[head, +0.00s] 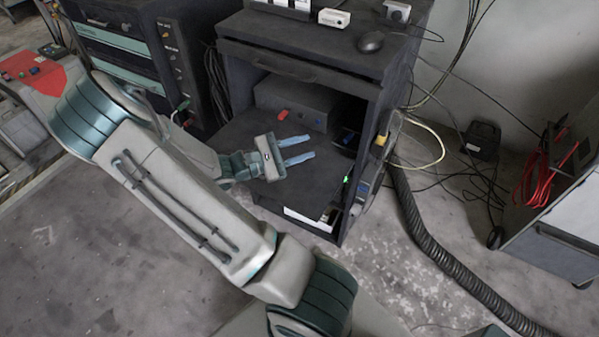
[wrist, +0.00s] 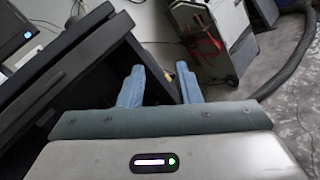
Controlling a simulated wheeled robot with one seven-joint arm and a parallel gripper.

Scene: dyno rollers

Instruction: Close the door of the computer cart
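The computer cart (head: 300,58) is the dark cabinet at the upper middle of the head view, with its front compartment open. A dark flat panel (head: 245,135) spreads at the compartment's front, behind my gripper; I cannot tell whether it is the door or a shelf. My gripper (head: 311,146) is in front of the compartment, its blue fingers apart and empty, pointing right. In the wrist view the fingers (wrist: 160,69) also stand apart with nothing between them. Dark cart edges (wrist: 60,65) fill the left there. Contact between gripper and panel cannot be told.
A mouse (head: 371,42) and small devices lie on the cart top. Cables and a ribbed hose (head: 415,225) run along the floor at right. A grey cabinet (head: 560,225) stands far right. Another dark machine (head: 135,50) stands at left. Floor is clear at lower left.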

